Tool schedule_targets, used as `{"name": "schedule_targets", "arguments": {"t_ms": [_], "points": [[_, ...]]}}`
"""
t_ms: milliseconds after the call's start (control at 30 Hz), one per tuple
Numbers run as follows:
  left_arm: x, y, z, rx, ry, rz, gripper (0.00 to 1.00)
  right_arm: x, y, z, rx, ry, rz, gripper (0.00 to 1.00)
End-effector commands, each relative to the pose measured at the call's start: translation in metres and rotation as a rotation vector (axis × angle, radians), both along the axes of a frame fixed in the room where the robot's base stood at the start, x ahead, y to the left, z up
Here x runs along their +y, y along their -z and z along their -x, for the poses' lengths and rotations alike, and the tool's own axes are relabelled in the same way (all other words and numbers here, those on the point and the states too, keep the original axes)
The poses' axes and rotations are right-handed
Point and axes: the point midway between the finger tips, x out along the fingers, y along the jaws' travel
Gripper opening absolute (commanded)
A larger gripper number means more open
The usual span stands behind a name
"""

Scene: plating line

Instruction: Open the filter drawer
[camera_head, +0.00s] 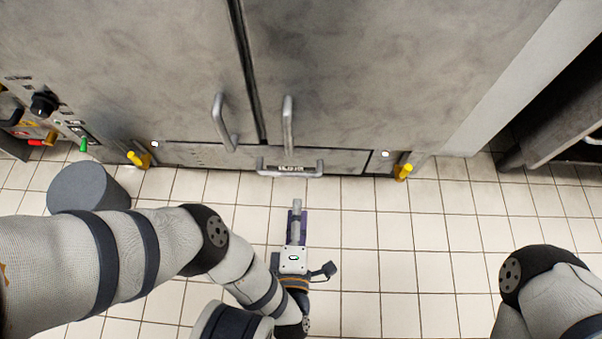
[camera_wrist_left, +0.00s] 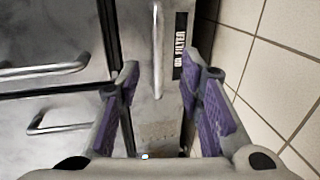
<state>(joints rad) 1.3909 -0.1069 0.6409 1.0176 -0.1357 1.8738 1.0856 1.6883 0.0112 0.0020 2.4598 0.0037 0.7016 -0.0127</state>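The filter drawer (camera_head: 215,156) is a low grey metal panel at the foot of the cabinet, flush and closed. Its silver bar handle (camera_head: 290,174) runs along the drawer's middle. In the left wrist view the handle (camera_wrist_left: 157,45) stands beside a black label reading "OIL FILTER" (camera_wrist_left: 180,46). My left gripper (camera_head: 296,207) is low over the floor in front of the handle, pointing at it. In the left wrist view its purple-padded fingers (camera_wrist_left: 160,70) are apart and empty, with the handle ahead between them. My right gripper is out of view.
Two upright door handles (camera_head: 222,122) (camera_head: 288,122) stick out above the drawer. Yellow valve levers (camera_head: 140,159) (camera_head: 404,171) flank it. A grey cylinder (camera_head: 88,188) stands on the floor at left. The tiled floor (camera_head: 400,230) before the drawer is otherwise clear.

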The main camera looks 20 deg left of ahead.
Motion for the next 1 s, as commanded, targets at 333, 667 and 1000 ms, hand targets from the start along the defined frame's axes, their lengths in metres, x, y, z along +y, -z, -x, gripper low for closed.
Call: {"name": "schedule_targets", "arguments": {"t_ms": [333,667,1000], "points": [[0.023,0.016,-0.079,-0.003,0.001,-0.003,0.34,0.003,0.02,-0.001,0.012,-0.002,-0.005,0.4],[0.032,0.021,-0.11,-0.001,0.004,-0.005,0.34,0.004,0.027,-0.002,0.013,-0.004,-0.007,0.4],[0.032,0.02,-0.11,0.0,0.004,-0.004,0.0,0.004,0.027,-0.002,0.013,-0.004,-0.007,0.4]]}}
